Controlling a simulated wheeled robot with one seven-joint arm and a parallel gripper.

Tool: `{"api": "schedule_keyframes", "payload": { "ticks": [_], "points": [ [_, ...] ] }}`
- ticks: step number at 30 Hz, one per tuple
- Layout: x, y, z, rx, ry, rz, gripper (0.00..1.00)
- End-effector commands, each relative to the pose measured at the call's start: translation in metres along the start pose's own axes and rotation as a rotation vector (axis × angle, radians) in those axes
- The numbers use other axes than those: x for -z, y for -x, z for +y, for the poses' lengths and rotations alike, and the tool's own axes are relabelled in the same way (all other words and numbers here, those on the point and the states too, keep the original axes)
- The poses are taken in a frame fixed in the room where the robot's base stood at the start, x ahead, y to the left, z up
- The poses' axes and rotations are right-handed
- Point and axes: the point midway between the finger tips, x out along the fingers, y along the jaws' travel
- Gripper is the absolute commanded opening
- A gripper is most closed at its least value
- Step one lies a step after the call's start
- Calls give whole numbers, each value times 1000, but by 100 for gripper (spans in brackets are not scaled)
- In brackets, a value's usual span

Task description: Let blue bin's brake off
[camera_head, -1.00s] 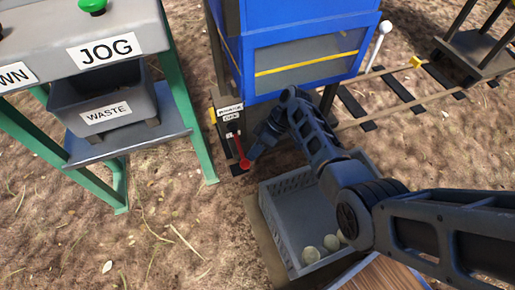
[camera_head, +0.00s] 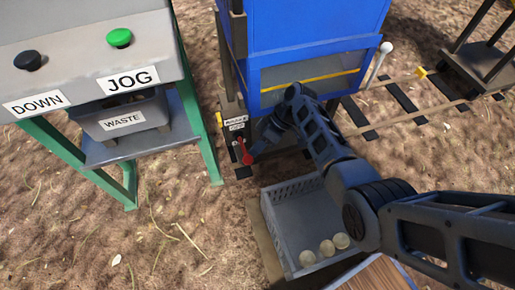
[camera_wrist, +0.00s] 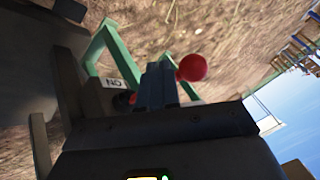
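The blue bin (camera_head: 315,35) stands upright at the top middle of the head view. A small label plate (camera_head: 234,124) is low at its left side; its words are too small to read surely. Below it is the brake lever with a red knob (camera_head: 248,158), pointing down. My gripper (camera_head: 262,146) is just right of the lever. In the wrist view the red knob (camera_wrist: 192,67) shows beyond my gripper's fingers (camera_wrist: 160,85), which are close together. They hide the middle of the lever, and I cannot tell whether they touch it. A label (camera_wrist: 114,83) reads ON.
A green-legged stand with a JOG panel (camera_head: 127,80) and a grey waste bin (camera_head: 122,124) is at the left. Rails (camera_head: 400,111) run to the right. Bare ground is free at lower left.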

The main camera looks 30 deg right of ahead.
Motion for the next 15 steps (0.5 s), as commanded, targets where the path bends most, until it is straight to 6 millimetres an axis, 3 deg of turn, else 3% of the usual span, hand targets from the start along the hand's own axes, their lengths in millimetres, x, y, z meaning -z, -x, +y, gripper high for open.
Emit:
{"api": "schedule_keyframes", "payload": {
  "ticks": [15],
  "points": [
    [8,12,-7,0,2,1,0]
  ]
}}
